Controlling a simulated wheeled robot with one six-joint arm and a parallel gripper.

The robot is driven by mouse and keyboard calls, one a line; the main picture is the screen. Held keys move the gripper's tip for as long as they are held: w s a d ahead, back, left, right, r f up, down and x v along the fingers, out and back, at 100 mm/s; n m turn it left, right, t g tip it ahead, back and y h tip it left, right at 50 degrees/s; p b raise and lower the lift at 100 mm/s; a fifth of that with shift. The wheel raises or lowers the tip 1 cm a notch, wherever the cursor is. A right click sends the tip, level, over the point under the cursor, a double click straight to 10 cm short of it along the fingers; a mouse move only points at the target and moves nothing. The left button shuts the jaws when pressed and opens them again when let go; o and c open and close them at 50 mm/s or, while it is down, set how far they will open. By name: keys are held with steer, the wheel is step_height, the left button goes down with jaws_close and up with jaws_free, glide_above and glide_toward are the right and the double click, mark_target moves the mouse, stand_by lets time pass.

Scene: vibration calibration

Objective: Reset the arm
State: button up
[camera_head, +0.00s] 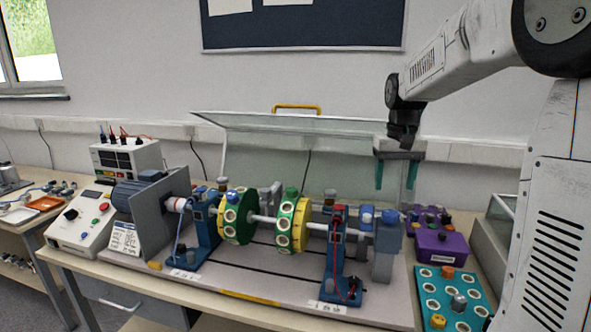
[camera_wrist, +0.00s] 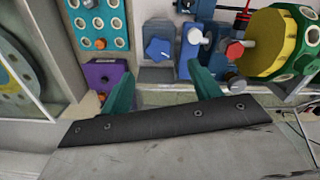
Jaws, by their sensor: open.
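My gripper (camera_head: 399,172) hangs from my arm at the right, above the back right end of the vibration rig. Its two green fingers are spread and point down with nothing between them. The wrist view also shows my gripper (camera_wrist: 163,90) open, with the rig's end block and blue knob (camera_wrist: 160,50) beyond the fingertips. The rig (camera_head: 265,225) has a shaft with a green disc (camera_head: 238,217) and a green-and-yellow disc (camera_head: 293,226), held by blue bearing stands.
A clear lid (camera_head: 290,124) with a yellow handle (camera_head: 297,108) stands raised behind the rig, close to my gripper. A purple box (camera_head: 441,246) and a teal tray with holes (camera_head: 452,296) lie at the right. A control box (camera_head: 83,222) stands at the left.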

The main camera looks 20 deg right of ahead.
steer(key=s+a+f+n, duration=0.1)
steer(key=s+a, duration=0.5)
steer(key=s, duration=0.3)
steer(key=s+a+f+n+t, duration=0.1)
steer(key=s+a, duration=0.5)
steer(key=s, duration=0.3)
steer(key=s+a+f+n, duration=0.1)
steer(key=s+a, duration=0.5)
steer(key=s, duration=0.4)
steer(key=shift+a+f+n, duration=0.3)
steer(key=shift+n, duration=0.1)
